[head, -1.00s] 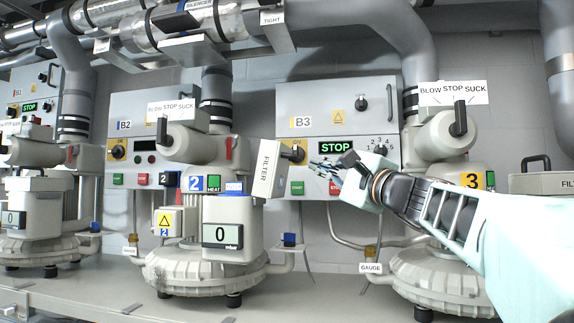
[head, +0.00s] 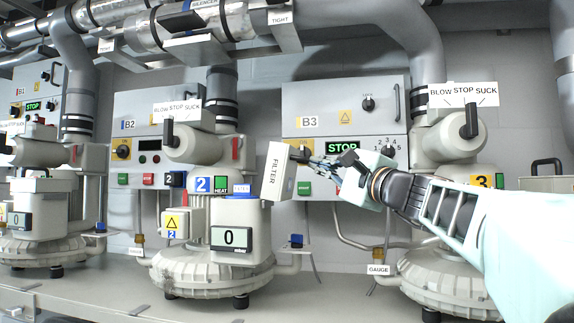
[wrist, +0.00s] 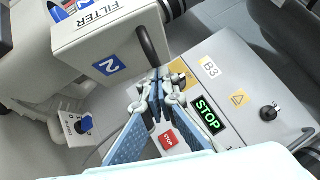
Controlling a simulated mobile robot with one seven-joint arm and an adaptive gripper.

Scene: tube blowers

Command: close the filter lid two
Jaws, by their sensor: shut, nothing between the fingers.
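Filter lid two (head: 277,172) is a pale box-like lid marked FILTER. It stands raised and tilted above the right side of its pale housing (head: 237,215) on blower two. The lid (wrist: 105,40) fills the upper left of the wrist view, with a blue "2" label and a black bar handle (wrist: 147,38). My gripper (head: 312,162) is shut and empty, just right of the lid at its handle side. In the wrist view my fingertips (wrist: 157,72) are at the handle's near end; whether they touch it I cannot tell.
Control box B3 (head: 320,122) with its green STOP display is on the wall behind my gripper. Blower three (head: 445,270) stands right, under my arm. A small blue-topped fitting (head: 296,241) is right of the housing. Pipes run overhead.

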